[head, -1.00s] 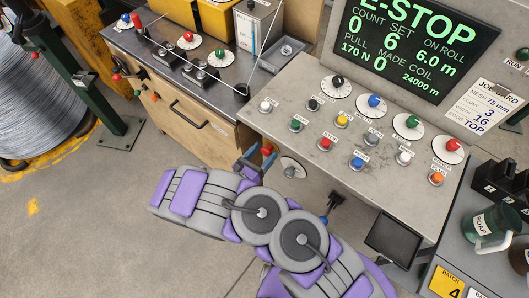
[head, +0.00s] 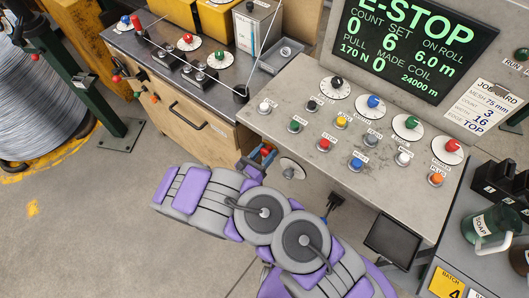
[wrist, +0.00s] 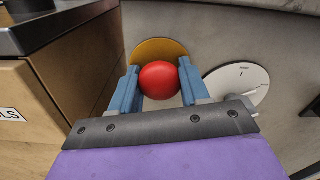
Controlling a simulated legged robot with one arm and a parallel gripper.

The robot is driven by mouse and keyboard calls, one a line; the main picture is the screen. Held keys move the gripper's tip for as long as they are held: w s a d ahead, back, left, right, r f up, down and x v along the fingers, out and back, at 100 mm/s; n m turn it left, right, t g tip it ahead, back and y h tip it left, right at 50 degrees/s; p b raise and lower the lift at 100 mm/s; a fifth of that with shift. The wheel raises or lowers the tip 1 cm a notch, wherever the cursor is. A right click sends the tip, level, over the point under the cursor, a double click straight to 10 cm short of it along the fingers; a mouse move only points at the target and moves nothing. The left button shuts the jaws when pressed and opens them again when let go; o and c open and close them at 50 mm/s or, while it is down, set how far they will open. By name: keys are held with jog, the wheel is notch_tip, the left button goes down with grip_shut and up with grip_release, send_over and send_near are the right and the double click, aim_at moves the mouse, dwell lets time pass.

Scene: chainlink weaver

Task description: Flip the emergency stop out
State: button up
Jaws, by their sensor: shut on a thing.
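The red emergency stop knob (wrist: 158,79) sits in front of a yellow round plate (wrist: 160,50) on the front face of the grey console. My gripper (wrist: 158,72) has one blue finger on each side of the knob and is shut on it. In the head view, my gripper (head: 259,158) is at the console's front face, below its left corner. Only a small part of the red knob (head: 267,150) shows there. The console screen (head: 414,45) reads E-STOP in green letters.
A white round dial (wrist: 239,84) is close to the right of my gripper on the same face. A wooden cabinet (wrist: 45,110) stands close on the left. The sloped console top (head: 285,85) carries several coloured buttons and knobs. A mug (head: 492,228) stands far right.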

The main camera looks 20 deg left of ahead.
jog(key=shift+a, duration=0.1)
grip_shut()
jog(key=shift+s+a, duration=0.1)
jog(key=shift+s+a+r+p, duration=0.1)
jog(key=shift+s+a+p, duration=0.05)
jog(key=shift+s+p, duration=0.3)
jog(key=shift+w, duration=0.1)
